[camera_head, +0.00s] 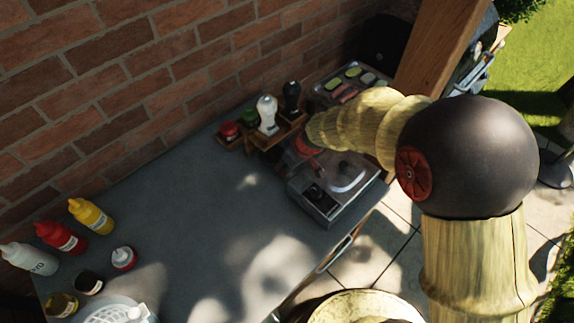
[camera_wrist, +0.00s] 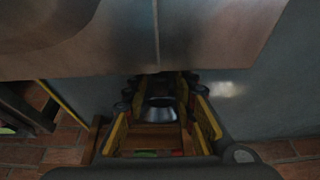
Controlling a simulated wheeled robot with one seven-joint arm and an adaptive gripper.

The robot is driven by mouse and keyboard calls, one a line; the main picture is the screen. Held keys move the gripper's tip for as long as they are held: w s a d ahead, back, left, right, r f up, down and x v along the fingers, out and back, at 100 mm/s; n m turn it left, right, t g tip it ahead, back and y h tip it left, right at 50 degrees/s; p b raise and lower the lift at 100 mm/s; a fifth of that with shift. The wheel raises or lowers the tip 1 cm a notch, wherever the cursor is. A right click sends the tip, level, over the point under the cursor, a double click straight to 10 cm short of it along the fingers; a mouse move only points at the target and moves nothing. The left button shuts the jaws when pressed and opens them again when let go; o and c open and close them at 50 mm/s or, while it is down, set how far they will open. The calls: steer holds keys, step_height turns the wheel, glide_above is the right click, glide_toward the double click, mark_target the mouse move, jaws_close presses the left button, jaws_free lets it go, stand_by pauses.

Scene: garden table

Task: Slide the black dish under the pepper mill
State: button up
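The black pepper mill (camera_head: 291,97) stands upright by the brick wall in the camera_head view, beside a white mill (camera_head: 267,114) on a wooden rack (camera_head: 277,136). My gripper (camera_wrist: 162,108) shows in the camera_wrist view with its yellow-padded fingers apart. A dark, shiny round object (camera_wrist: 160,110) appears between or beyond the fingers; I cannot tell whether it is the black dish or whether the fingers touch it. In the camera_head view my gripper is mostly hidden by my arm. I cannot clearly pick out the black dish there.
The grey tabletop's middle (camera_head: 190,210) is clear.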

jaws_close()
stand_by(0.4)
